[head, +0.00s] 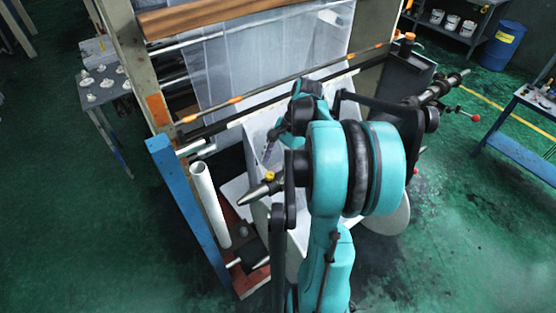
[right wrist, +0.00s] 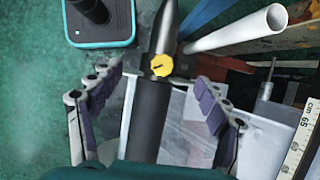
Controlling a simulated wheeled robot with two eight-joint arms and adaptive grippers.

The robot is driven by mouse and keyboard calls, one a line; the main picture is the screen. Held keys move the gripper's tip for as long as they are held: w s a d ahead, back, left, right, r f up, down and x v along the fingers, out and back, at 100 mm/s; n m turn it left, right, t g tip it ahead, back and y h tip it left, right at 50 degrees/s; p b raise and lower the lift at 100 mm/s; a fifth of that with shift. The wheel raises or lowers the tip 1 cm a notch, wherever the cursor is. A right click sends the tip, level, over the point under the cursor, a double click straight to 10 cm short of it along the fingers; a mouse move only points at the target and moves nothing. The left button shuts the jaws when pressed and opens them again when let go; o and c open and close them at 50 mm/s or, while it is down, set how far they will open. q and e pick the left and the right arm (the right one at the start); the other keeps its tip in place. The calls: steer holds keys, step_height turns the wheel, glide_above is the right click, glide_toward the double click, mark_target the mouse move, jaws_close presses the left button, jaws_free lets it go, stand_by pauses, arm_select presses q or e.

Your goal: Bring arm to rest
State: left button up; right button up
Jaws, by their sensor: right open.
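My right arm, teal and black, fills the middle of the head view, over the film machine. My right gripper (head: 269,150) is mostly hidden there behind the arm; a purple finger part shows beside the white panel. In the right wrist view my right gripper (right wrist: 155,105) is open, its purple-padded fingers wide apart. A dark shaft (right wrist: 150,118) with a metal cone tip and a yellow knob (right wrist: 161,65) shows between the fingers in the picture, with gaps on both sides. I cannot tell its depth from the fingers. No held object shows. My left gripper is not in view.
A white tube (head: 210,205) stands at the machine's blue post (head: 190,220). Clear film (head: 265,60) hangs at the back below a brown roll (head: 215,14). A side table (head: 103,88) stands left, a blue drum (head: 502,45) far right. Green floor is open at left.

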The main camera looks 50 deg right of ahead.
steer(key=shift+v, duration=1.35)
